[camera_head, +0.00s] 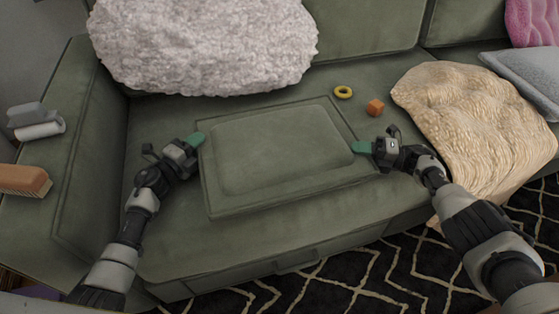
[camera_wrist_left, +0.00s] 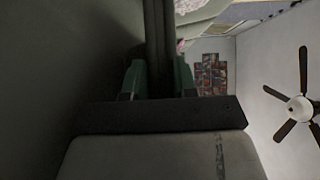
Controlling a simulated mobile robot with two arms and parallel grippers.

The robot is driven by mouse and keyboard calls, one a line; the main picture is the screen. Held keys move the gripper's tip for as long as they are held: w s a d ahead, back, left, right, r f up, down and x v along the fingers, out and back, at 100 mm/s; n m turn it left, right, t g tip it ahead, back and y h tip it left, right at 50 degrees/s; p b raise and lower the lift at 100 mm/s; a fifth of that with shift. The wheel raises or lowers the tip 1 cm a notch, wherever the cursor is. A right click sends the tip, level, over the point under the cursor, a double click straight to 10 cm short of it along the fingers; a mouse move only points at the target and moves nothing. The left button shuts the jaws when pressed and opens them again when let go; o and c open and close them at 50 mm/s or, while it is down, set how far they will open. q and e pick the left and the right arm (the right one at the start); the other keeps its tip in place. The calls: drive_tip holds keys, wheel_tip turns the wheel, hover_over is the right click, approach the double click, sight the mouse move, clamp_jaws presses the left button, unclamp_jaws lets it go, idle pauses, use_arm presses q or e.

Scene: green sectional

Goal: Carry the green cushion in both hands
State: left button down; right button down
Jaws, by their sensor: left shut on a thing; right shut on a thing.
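The green cushion (camera_head: 280,150) is a flat rectangle with a raised middle panel. In the head view it is between my two grippers, over the seat of the green sofa. My left gripper (camera_head: 197,139) is shut on its left edge near the far left corner. My right gripper (camera_head: 362,147) is shut on its right edge. In the left wrist view the green fingers of my left gripper (camera_wrist_left: 158,80) sit on both sides of a dark edge of the cushion (camera_wrist_left: 158,40). I cannot tell how high the cushion is above the seat.
A fluffy white pillow (camera_head: 200,45) leans on the backrest. A yellow ring (camera_head: 343,92) and an orange cube (camera_head: 375,107) lie beyond the cushion. A cream throw (camera_head: 470,120) covers the right seat. A brush (camera_head: 24,181) and grey-white object (camera_head: 38,122) are on the left armrest.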

use_arm(q)
drive_tip(key=shift+a+f, duration=0.15)
drive_tip(key=shift+a, duration=0.15)
use_arm(e)
drive_tip(key=shift+w+d+f, duration=0.1)
drive_tip(key=shift+d, duration=0.15)
use_arm(q)
drive_tip(key=c, duration=1.2)
unclamp_jaws()
use_arm(e)
drive_tip(key=c, duration=1.2)
unclamp_jaws()
use_arm(q)
drive_tip(key=o, duration=0.3)
drive_tip(key=shift+d, duration=0.1)
use_arm(e)
drive_tip(key=o, duration=0.3)
drive_tip(key=shift+a, duration=0.1)
use_arm(q)
drive_tip(key=shift+d, duration=0.15)
use_arm(e)
drive_tip(key=shift+a, duration=0.1)
use_arm(q)
drive_tip(key=v, duration=0.7)
drive_tip(key=shift+s, duration=0.4)
drive_tip(key=shift+a, duration=0.25)
use_arm(e)
drive_tip(key=shift+f, duration=0.1)
